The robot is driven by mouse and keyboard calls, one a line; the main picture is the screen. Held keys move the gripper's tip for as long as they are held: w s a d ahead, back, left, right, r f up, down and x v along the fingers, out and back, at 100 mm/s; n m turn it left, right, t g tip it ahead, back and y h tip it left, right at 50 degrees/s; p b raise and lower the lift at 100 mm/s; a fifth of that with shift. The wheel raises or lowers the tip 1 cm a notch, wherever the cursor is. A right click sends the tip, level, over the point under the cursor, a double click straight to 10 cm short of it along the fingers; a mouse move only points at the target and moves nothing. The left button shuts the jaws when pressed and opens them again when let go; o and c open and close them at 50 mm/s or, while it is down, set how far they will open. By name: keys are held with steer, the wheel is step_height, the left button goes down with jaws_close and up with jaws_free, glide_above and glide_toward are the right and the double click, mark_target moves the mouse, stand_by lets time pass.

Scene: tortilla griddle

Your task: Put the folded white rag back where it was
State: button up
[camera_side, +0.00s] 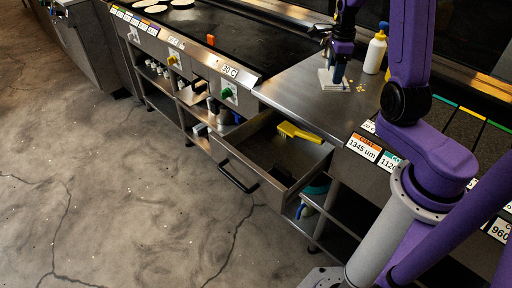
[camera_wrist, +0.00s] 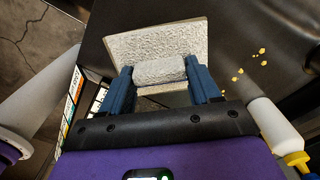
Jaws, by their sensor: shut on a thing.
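The folded white rag (camera_side: 328,84) is a pale, rough-textured flat pad at the steel counter's surface, just under my gripper (camera_side: 338,74). In the wrist view the rag (camera_wrist: 150,42) spreads out beyond the fingertips, with a raised rounded part between the two blue fingers of my gripper (camera_wrist: 160,74). My gripper is shut on that raised part. I cannot tell whether the rag's underside touches the counter or is slightly above it.
Several yellow crumbs (camera_side: 360,87) lie on the counter (camera_side: 300,88) beside the rag. A white bottle with a yellow cap (camera_side: 375,54) stands behind. Below, an open drawer (camera_side: 262,152) holds a yellow-handled tool (camera_side: 299,132). The griddle (camera_side: 225,30) with pale tortillas is at left.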

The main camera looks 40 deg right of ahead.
steer(key=a+n, duration=0.9)
steer(key=a, duration=1.6)
step_height(320, 180, down, 13)
steer(key=w+f, duration=0.3)
steer(key=w, duration=0.1)
steer(key=w+f, duration=0.3)
steer(key=w, duration=0.2)
steer(key=w+f, duration=0.3)
steer(key=w, duration=0.1)
steer(key=shift+w+a+f, duration=0.2)
steer(key=shift+a+f, duration=0.05)
steer(key=shift+f, duration=0.1)
steer(key=shift+w+f, duration=0.15)
steer(key=shift+f, duration=1.5)
steer(key=shift+f, duration=0.2)
steer(key=o, duration=1.3)
steer(key=shift+o, duration=0.2)
